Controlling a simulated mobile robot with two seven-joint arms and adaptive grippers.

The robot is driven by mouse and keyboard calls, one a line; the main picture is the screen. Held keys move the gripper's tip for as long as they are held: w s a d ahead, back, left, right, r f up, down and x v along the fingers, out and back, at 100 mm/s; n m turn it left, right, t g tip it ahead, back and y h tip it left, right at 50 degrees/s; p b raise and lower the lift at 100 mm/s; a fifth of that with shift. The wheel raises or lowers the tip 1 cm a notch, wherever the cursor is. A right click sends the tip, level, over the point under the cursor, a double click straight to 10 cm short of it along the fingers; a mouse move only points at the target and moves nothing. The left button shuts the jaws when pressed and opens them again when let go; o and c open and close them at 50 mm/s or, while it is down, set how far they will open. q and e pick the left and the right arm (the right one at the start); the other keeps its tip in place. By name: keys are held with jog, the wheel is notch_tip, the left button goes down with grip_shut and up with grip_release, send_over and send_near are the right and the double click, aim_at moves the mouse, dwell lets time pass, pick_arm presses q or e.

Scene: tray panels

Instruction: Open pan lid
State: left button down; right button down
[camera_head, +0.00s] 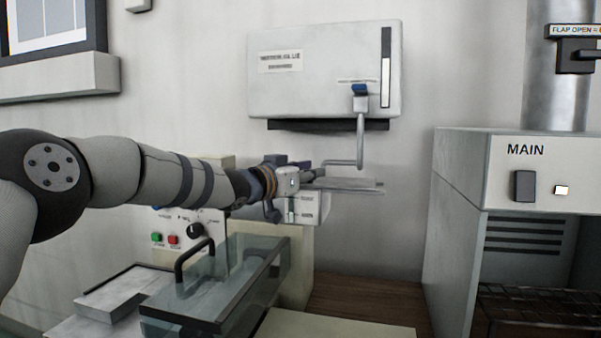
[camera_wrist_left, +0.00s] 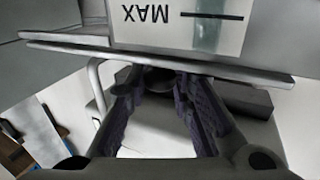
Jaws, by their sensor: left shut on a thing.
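A thin flat grey plate, which looks like the pan lid (camera_head: 350,185), lies roughly level over a small pale box with gauge markings in the head view. In the left wrist view the edge of the pan lid (camera_wrist_left: 240,73) crosses the upper part of the picture. My left gripper (camera_head: 312,175) reaches in from the left at the lid's near left side. In the left wrist view its fingers (camera_wrist_left: 160,80) close in at the lid's edge, on a small dark part there. The fingers partly hide the grip. My right gripper is not in view.
A glass box with a black handle (camera_head: 215,290) stands below my arm. A grey MAIN cabinet (camera_head: 460,180) stands right, with open space between.

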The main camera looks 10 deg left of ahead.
pick_arm(q)
jog(key=shift+d+r, duration=0.1)
jog(key=shift+r, duration=0.45)
jog(key=c, duration=1.7)
grip_release()
jog(key=shift+o, duration=1.4)
jog(key=shift+w+f, duration=0.25)
jog(key=shift+s+f, duration=0.1)
jog(key=shift+s, duration=0.15)
jog(key=v, duration=1.1)
jog(key=shift+s+a, duration=0.2)
jog(key=shift+s, duration=0.05)
